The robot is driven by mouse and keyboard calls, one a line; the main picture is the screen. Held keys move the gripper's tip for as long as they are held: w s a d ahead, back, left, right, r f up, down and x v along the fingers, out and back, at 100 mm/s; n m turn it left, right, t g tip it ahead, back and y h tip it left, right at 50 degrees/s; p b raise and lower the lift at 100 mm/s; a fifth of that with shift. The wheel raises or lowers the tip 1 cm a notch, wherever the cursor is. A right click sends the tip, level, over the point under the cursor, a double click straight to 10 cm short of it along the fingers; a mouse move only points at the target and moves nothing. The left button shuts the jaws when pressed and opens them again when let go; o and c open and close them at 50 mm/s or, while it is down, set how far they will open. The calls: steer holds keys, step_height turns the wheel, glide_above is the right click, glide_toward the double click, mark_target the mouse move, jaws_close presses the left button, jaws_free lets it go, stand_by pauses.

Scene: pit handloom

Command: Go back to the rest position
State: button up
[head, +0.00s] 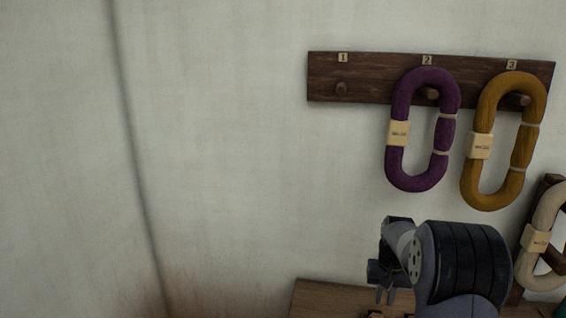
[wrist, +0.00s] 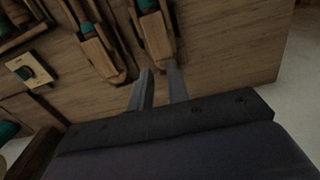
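My gripper (head: 386,293) is at the lower right of the head view, in front of the wall and below the hanging skeins, with its fingers pointing down. In the wrist view its two fingers (wrist: 160,78) stand apart with bare wood showing between them. It is open and holds nothing. Below it, the wrist view shows a wooden tabletop (wrist: 225,60) with boat-shaped wooden pieces (wrist: 100,50) carrying teal thread. How far the fingertips are above the top cannot be told.
A dark peg board (head: 365,90) hangs on the wall. Peg 1 (head: 341,88) is bare; a purple skein (head: 401,160) hangs at 2 and a mustard skein (head: 473,180) at 3. A cream skein (head: 543,215) is at the right edge. The wall area at left is clear.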

step_height(320, 180, down, 9)
steer(key=shift+f+b, duration=0.15)
steer(key=shift+b, duration=0.3)
steer(key=shift+w+f+n, duration=0.1)
steer(key=shift+n, duration=0.2)
steer(key=n+b, duration=0.1)
steer(key=n, duration=0.3)
steer(key=shift+n, duration=0.3)
steer(key=shift+n+b, duration=0.35)
steer(key=shift+n, duration=0.55)
steer(key=shift+r, duration=0.2)
